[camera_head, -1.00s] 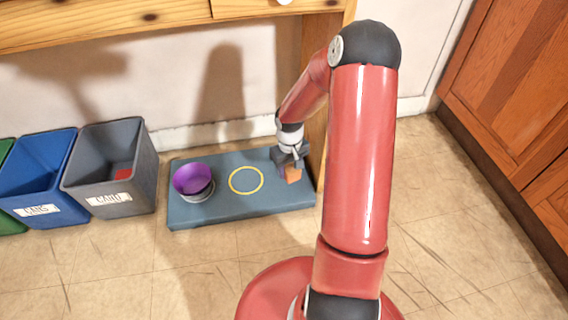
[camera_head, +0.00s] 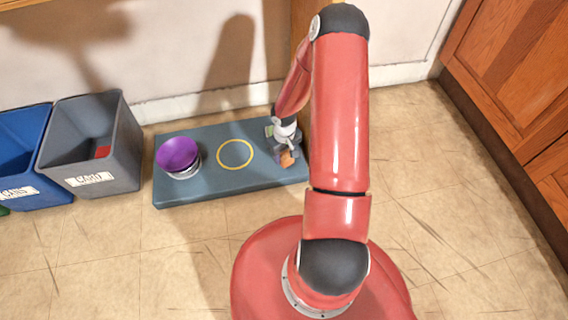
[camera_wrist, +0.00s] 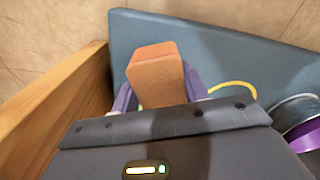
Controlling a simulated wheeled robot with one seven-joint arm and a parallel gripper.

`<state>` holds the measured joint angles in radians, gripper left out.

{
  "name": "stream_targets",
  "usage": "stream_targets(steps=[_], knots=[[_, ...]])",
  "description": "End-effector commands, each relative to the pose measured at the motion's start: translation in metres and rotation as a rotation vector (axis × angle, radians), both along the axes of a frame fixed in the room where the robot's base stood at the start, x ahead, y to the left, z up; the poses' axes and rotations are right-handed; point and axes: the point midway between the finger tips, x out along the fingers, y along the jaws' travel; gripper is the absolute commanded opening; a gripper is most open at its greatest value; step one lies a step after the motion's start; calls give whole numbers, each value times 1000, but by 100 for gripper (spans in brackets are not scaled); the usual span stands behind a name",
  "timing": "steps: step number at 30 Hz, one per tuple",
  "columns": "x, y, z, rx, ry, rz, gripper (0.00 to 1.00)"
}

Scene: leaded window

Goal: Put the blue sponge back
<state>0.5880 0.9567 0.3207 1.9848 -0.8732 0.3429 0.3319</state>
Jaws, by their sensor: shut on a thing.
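My gripper (camera_head: 285,156) is shut on an orange block (camera_head: 287,160) at the right end of a low blue-grey platform (camera_head: 215,190). In the wrist view the block (camera_wrist: 155,75) sits between two purple fingers. I cannot tell whether it touches the platform. A yellow ring (camera_head: 235,140) is marked on the platform, left of my gripper, with bare surface inside it. No blue sponge shows in either view; the held block looks orange.
A purple bowl (camera_head: 178,152) sits on a pale round thing at the platform's left. A grey bin (camera_head: 110,175) with a red thing inside and a blue bin (camera_head: 22,160) stand farther left. A wooden post (camera_wrist: 55,110) is close beside my gripper.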

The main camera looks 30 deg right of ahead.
Motion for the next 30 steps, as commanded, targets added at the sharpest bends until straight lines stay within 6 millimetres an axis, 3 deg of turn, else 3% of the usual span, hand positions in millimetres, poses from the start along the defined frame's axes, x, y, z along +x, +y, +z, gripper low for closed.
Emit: stream_targets(steps=[5,13,24,25,30], knots=[[0,0,-12,0,1,0,23],[0,0,-50,1,1,1,23],[0,0,-54,0,0,0,23],[0,0,-54,0,0,0,45],[0,0,-52,0,0,0,66]])
